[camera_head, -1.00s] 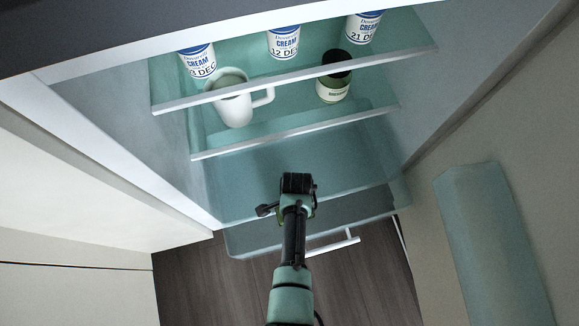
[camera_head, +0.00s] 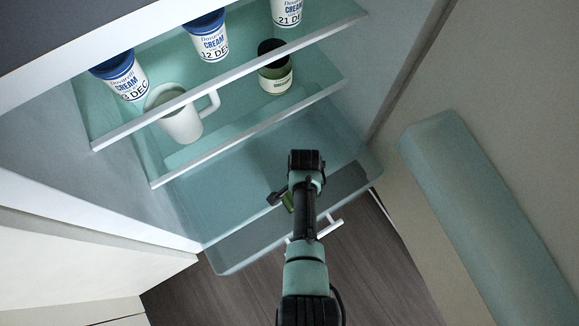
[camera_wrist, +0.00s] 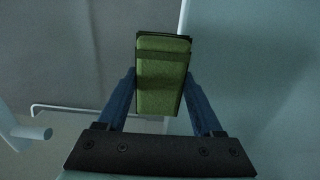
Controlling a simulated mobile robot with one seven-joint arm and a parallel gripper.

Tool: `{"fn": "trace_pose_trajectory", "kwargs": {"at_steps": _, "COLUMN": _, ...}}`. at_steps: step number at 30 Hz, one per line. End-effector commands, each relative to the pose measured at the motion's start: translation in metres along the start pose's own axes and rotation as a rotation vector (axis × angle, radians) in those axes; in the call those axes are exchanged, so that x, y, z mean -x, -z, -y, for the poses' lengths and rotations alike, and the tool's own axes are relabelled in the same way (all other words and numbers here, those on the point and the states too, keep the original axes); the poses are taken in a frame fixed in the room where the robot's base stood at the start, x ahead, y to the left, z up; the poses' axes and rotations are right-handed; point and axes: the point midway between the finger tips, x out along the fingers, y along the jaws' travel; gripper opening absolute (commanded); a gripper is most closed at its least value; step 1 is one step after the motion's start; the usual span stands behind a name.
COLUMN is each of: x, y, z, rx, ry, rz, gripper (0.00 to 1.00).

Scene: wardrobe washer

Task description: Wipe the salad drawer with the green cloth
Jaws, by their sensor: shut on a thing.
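The salad drawer (camera_head: 232,253) is pulled out at the bottom of the fridge, with a white bar handle (camera_head: 327,228) on its front. My gripper (camera_wrist: 160,95) is shut on the green cloth (camera_wrist: 161,75), which looks like a folded pad between the two blue fingers in the wrist view. In the head view only a sliver of the cloth (camera_head: 288,202) shows beside my wrist, over the drawer opening. The drawer handle (camera_wrist: 75,109) also shows in the wrist view. I cannot tell whether the cloth touches the drawer.
Glass shelves above hold several cream tubs (camera_head: 118,75), a white mug (camera_head: 181,118) and a dark-lidded jar (camera_head: 275,68). The open fridge door with a teal door bin (camera_head: 480,210) is at the right. A white panel (camera_head: 80,255) is at the left. Dark floor (camera_head: 385,270) lies below.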

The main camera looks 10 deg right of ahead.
Motion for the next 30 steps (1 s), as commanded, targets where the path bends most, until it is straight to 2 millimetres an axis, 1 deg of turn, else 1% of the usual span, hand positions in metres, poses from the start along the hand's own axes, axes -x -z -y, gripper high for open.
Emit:
{"fn": "trace_pose_trajectory", "kwargs": {"at_steps": 3, "x": -0.001, "y": 0.006, "z": -0.001, "rx": -0.001, "ry": -0.002, "rz": -0.001, "gripper": 0.23}}
{"fn": "trace_pose_trajectory", "kwargs": {"at_steps": 11, "x": -0.001, "y": 0.007, "z": -0.001, "rx": 0.000, "ry": -0.002, "rz": -0.001, "gripper": 0.23}}
{"fn": "trace_pose_trajectory", "kwargs": {"at_steps": 14, "x": -0.002, "y": 0.016, "z": -0.001, "rx": -0.003, "ry": -0.001, "rz": -0.001, "gripper": 0.23}}
{"fn": "trace_pose_trajectory", "kwargs": {"at_steps": 21, "x": -0.003, "y": 0.052, "z": -0.001, "rx": -0.004, "ry": 0.000, "rz": -0.001, "gripper": 0.23}}
{"fn": "trace_pose_trajectory", "kwargs": {"at_steps": 25, "x": -0.002, "y": 0.060, "z": -0.001, "rx": -0.001, "ry": -0.001, "rz": 0.000, "gripper": 0.23}}
{"fn": "trace_pose_trajectory", "kwargs": {"at_steps": 30, "x": -0.001, "y": 0.061, "z": -0.002, "rx": 0.000, "ry": -0.002, "rz": 0.000, "gripper": 0.23}}
